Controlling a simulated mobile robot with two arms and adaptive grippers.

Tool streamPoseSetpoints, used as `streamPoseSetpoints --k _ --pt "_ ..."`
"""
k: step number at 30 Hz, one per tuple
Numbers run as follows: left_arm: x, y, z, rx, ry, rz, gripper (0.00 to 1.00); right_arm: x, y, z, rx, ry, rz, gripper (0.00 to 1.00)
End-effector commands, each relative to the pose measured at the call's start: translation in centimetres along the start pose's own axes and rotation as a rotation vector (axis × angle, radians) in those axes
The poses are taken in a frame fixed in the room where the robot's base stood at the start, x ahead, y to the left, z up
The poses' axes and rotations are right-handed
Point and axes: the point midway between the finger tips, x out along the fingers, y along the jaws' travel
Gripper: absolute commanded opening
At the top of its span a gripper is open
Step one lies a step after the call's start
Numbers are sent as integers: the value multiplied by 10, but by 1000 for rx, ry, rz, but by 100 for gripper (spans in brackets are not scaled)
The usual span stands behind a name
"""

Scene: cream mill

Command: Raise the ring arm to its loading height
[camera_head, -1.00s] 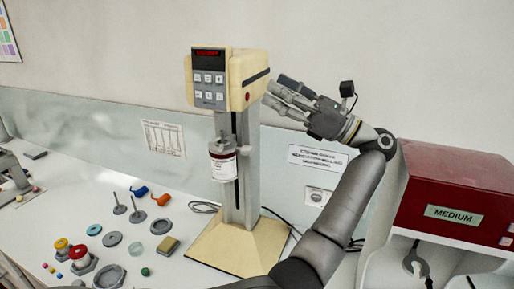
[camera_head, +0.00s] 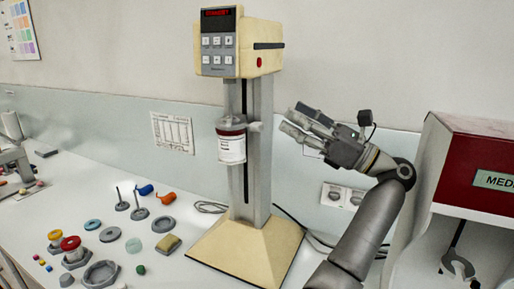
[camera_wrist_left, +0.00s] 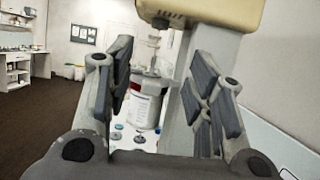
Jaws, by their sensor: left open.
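The cream mill (camera_head: 240,60) stands on the bench with its display lit red. Its ring arm (camera_head: 253,127) sits on the grey column (camera_head: 263,150), partway up, and carries a white jar (camera_head: 231,149) with a dark lid band. The jar is below the mill head, with a gap between. My left gripper (camera_head: 294,119) is open and empty, to the right of the column at about the ring arm's height, apart from it. In the left wrist view the jar (camera_wrist_left: 144,105) shows between the open fingers, farther off. My right gripper is not in view.
A red-and-white machine (camera_head: 460,170) stands to the right. Cables run behind the base.

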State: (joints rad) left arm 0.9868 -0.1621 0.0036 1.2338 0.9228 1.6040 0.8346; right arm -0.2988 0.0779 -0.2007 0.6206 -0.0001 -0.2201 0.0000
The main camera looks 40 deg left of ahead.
Motion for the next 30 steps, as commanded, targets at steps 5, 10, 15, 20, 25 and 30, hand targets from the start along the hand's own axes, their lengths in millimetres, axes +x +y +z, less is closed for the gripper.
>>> streamPoseSetpoints --k 5,10,15,20,25,30 --pt "-17 0 -41 0 0 0 48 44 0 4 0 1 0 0" --pt "-24 0 -57 -1 0 0 48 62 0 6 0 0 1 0" --pt "-24 0 -61 -1 0 1 48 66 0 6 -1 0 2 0" --pt "-7 0 -59 0 0 4 48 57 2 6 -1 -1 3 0" --pt "26 1 -57 1 -1 4 48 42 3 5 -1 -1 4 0" --pt "57 1 -58 0 -1 3 48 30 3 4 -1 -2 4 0"
